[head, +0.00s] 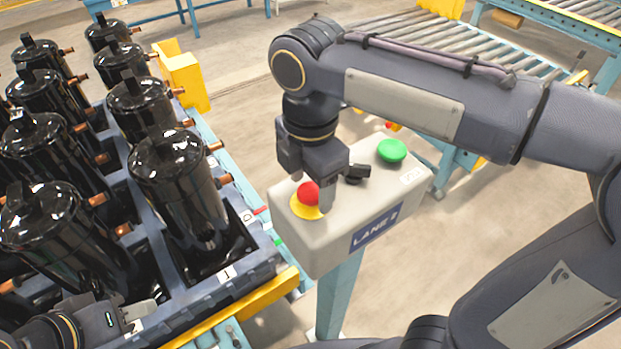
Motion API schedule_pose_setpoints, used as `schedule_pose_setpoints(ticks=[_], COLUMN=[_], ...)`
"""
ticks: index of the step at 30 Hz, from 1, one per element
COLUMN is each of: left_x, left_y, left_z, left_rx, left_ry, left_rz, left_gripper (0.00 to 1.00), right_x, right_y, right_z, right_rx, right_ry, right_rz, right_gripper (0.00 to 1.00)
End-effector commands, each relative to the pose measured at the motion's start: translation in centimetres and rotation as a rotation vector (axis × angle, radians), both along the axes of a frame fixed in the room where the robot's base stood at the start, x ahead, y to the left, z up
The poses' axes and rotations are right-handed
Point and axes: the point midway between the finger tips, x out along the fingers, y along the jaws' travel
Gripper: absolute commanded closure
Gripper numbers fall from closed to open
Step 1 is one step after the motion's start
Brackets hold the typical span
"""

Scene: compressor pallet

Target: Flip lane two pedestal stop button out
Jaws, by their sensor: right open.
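The lane two pedestal (345,228) has a grey box labelled "LANE 2" on a light blue post. Its red stop button (308,193) sits on a yellow disc at the left of the box top. My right gripper (312,192) is over the button, pointing down, with its fingers apart and one on each side of the red cap. I cannot tell whether the fingers touch the cap. My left gripper (130,316) is low at the left, beside the compressor crate and away from the pedestal. Its fingers are too unclear to judge.
A green button (391,150) and a black selector switch (357,173) share the box top. A blue crate (205,295) of black compressors (182,185) stands left, with yellow edging. Roller conveyors (440,40) lie behind.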

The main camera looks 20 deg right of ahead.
Motion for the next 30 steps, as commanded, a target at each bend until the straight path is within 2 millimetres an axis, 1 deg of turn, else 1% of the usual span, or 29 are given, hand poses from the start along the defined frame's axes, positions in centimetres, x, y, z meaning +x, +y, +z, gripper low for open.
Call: schedule_pose_setpoints(ticks=[3, 15, 17, 20, 24, 30], left_x=[0.0, 0.0, 0.0, 0.0, 0.0, 0.0], left_y=[0.0, 0.0, 0.0, 0.0, 0.0, 0.0], left_z=[0.0, 0.0, 0.0, 0.2, 1.5, 1.4], left_rx=[0.0, 0.0, 0.0, 0.0, 0.0, 0.0], left_ry=[0.0, 0.0, 0.0, 0.0, 0.0, 0.0], left_rz=[0.0, 0.0, 0.0, 0.0, 0.0, 0.0], left_gripper=[0.64, 0.64, 0.64, 0.64, 0.64, 0.64], right_x=[0.0, 0.0, 0.0, 0.0, 0.0, 0.1], right_y=[0.0, 0.0, 0.0, 0.0, 0.0, 0.0], right_z=[0.0, 0.0, 0.0, 0.3, 1.5, 1.4], right_rx=[0.0, 0.001, 0.001, 0.001, 0.001, 0.002], right_ry=[0.0, 0.0, 0.0, 0.0, 0.0, -0.003], right_rz=[-0.001, -0.001, -0.001, -0.001, -0.002, -0.001], right_gripper=[0.41, 0.93, 1.0, 1.0, 1.0, 1.0])
